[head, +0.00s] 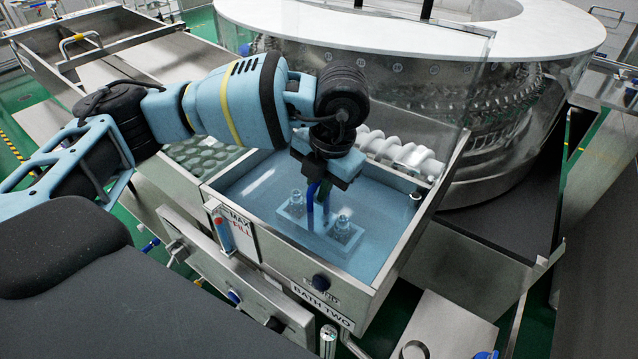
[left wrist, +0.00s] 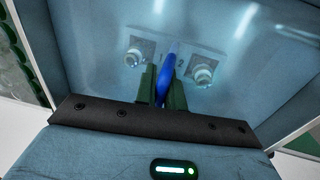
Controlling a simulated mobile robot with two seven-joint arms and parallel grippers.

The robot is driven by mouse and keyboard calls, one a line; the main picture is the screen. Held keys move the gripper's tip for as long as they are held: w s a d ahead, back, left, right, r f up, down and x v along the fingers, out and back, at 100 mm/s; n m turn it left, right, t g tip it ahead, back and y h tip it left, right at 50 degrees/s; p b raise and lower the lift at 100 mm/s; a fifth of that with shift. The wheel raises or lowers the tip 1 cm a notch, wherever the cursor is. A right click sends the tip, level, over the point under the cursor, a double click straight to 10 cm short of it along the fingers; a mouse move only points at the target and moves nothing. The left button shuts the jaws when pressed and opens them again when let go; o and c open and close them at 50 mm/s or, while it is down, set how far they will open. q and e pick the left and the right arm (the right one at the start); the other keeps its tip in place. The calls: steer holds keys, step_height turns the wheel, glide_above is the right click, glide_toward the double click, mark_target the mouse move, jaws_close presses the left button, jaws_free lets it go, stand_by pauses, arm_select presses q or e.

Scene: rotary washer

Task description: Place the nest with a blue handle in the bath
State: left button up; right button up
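The nest (head: 318,229) is a pale flat plate with two round metal-and-glass fittings, sitting low inside the blue bath labelled BATH TWO (head: 323,303). Its upright blue handle (head: 312,194) rises between the fingers of my left gripper (head: 319,197). In the left wrist view, the dark green fingers (left wrist: 164,88) close on both sides of the blue handle (left wrist: 166,76), with no clear gap. The nest's plate (left wrist: 182,55) shows beyond them, with a fitting on each side. I cannot tell whether the nest touches the bath floor. My right gripper is out of view.
A white spiral screw (head: 400,153) lies along the bath's back edge, below a clear panel. The large round washer (head: 480,100) stands behind. A compartment with green round shapes (head: 203,153) adjoins at left. The bath's right side is clear.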

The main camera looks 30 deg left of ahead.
arm_select(q)
steer(key=o, duration=0.4)
steer(key=r, duration=0.4)
steer(key=d+r, duration=0.1)
steer(key=r, duration=0.3)
steer(key=d+r, duration=0.1)
steer(key=r, duration=0.3)
steer(key=shift+s+d+p, duration=0.15)
steer(key=shift+d+p, duration=0.05)
steer(key=shift+p, duration=0.15)
